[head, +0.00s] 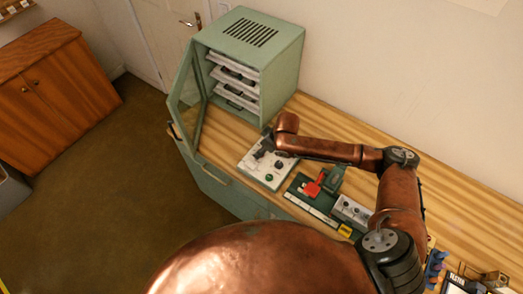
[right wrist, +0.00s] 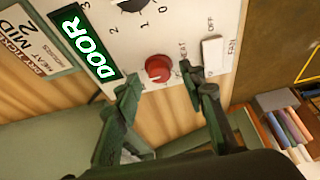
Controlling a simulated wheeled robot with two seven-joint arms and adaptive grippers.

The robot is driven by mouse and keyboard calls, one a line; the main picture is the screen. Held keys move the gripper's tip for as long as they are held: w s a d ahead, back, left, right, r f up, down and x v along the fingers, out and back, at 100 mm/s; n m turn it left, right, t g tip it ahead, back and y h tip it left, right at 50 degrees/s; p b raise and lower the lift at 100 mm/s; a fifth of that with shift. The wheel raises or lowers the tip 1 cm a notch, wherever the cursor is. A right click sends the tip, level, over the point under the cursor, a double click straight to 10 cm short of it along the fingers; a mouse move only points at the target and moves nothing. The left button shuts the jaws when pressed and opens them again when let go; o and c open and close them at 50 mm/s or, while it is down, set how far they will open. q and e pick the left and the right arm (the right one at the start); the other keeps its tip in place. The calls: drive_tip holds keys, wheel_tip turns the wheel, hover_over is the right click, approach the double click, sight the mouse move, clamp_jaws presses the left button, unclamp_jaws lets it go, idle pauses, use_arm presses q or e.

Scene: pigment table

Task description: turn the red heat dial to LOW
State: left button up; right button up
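The red heat dial (right wrist: 158,68) is on the white control panel (right wrist: 148,28) in the right wrist view. A pale mark shows low on its face; its exact setting is too small to read. My right gripper (right wrist: 160,78) is open, with its dark green fingers apart on either side of the dial. Visible gaps separate both fingers from the dial, and the right finger partly covers the HEAT lettering. In the head view my right gripper (head: 261,152) is over the panel (head: 254,168), and the red dial cannot be made out there. My left gripper is not in view.
The panel also bears a black numbered dial (right wrist: 130,3), a glowing DOOR sign (right wrist: 88,45) and a white FAN switch (right wrist: 213,54). A ticket (right wrist: 32,42) reads HEAT MID. A green cabinet (head: 262,38) stands behind; a red item (head: 313,187) lies right of the panel.

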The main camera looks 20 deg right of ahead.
drive_tip(key=shift+w+f, duration=0.1)
drive_tip(key=shift+f, duration=0.25)
drive_tip(key=shift+a, duration=0.1)
drive_tip(key=shift+c, duration=0.5)
clamp_jaws()
